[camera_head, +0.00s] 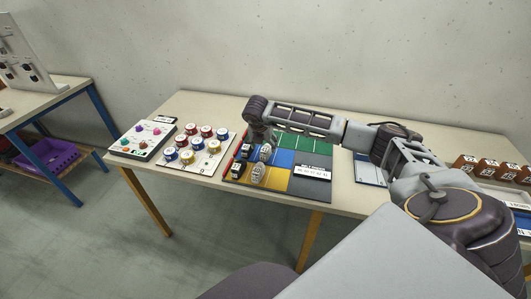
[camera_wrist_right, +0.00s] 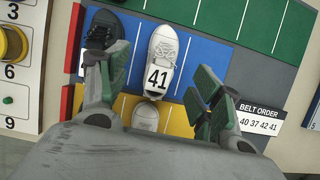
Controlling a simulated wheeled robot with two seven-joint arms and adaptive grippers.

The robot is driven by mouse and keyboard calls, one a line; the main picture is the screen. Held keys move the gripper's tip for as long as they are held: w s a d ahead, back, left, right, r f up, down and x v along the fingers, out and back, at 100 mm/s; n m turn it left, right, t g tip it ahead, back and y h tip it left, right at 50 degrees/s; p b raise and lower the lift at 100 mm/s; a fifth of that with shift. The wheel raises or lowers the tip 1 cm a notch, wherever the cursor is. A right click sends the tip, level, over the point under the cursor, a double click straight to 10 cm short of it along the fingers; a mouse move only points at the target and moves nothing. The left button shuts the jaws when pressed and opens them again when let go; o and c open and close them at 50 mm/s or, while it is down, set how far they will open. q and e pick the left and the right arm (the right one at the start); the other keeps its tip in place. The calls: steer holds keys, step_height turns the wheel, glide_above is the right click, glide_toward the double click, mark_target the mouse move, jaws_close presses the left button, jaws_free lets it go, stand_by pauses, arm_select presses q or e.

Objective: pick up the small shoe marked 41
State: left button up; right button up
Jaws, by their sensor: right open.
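The small shoe marked 41 (camera_wrist_right: 164,48) is white-grey and lies on a blue field of the board, its 41 tag facing the wrist camera. In the head view it is the pale shoe (camera_head: 265,153) just below my right gripper (camera_head: 263,136). In the wrist view my right gripper (camera_wrist_right: 157,84) is open, one finger on each side of the shoe's tagged end. Nothing is held, and I cannot tell how far above the shoe the fingers are. My left gripper is not in view.
A black shoe (camera_wrist_right: 104,26) lies left of it, partly behind a finger. Another pale shoe (camera_wrist_right: 146,115) lies on the yellow field. A sign reads BELT ORDER 40 37 42 41 (camera_wrist_right: 257,118). A spool board (camera_head: 197,146) stands to the left; brown boxes (camera_head: 488,168) are at the right.

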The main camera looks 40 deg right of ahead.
mark_target(265, 147)
steer(key=x, duration=0.2)
steer(key=shift+d+f+p, duration=0.2)
steer(key=shift+f+p, duration=0.15)
steer(key=shift+w+d+f, duration=0.1)
steer(key=shift+f, duration=0.25)
steer(key=shift+w+d+f, duration=0.1)
steer(key=shift+f, duration=0.35)
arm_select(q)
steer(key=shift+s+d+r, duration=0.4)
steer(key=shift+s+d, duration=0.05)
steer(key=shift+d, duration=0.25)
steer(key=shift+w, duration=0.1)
arm_select(e)
steer(key=shift+c, duration=0.2)
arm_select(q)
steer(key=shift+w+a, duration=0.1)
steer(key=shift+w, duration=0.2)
arm_select(e)
steer(key=c, duration=1.1)
